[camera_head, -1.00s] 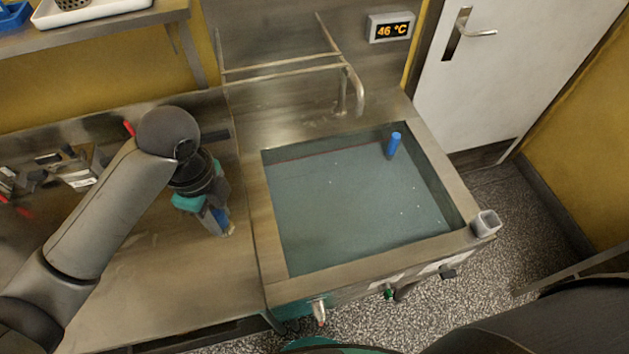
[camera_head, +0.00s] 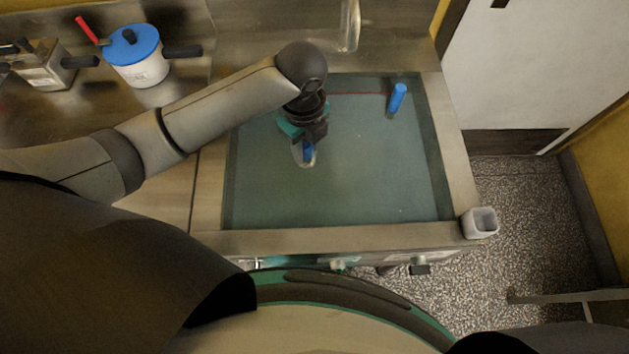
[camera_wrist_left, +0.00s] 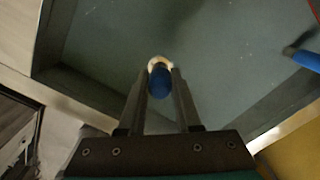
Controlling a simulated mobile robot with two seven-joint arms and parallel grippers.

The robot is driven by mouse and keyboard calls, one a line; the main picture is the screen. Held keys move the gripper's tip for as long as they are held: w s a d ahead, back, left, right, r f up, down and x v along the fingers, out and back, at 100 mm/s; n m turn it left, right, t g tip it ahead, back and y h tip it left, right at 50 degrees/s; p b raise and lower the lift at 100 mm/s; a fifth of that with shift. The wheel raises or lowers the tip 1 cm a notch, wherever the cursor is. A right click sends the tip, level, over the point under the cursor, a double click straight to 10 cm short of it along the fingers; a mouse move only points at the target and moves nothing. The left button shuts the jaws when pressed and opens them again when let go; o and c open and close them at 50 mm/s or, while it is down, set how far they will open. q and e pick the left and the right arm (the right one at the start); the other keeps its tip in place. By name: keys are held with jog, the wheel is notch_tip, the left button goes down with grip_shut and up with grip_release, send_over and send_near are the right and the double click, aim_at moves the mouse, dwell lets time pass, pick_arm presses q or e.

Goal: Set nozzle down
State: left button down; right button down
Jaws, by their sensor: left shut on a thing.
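My left gripper (camera_head: 308,148) is over the liquid-filled basin (camera_head: 350,238), left of its middle. It is shut on the nozzle (camera_wrist_left: 160,85), a small blue piece with a pale, whitish end. The nozzle sits between the fingertips in the left wrist view. In the head view it is partly hidden by the fingers, and I cannot tell whether it touches the liquid. My right gripper is not in view.
A small grey square cup (camera_head: 480,222) is at the right front rim. A white pot with a blue lid (camera_head: 135,54) stands on the left counter. The basin's middle is clear.

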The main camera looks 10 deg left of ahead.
aim_at(306, 157)
pick_arm(q)
notch_tip(306, 157, down, 12)
jog(key=b, duration=0.2)
jog(key=shift+b, duration=0.35)
jog(key=shift+f+b, duration=0.65)
jog(key=shift+f, duration=1.3)
jog(key=shift+f, duration=0.1)
jog(key=c, duration=0.6)
grip_release()
notch_tip(306, 157, up, 12)
jog(key=p, duration=0.3)
jog(key=shift+r+p, duration=0.2)
jog(key=shift+p, duration=0.1)
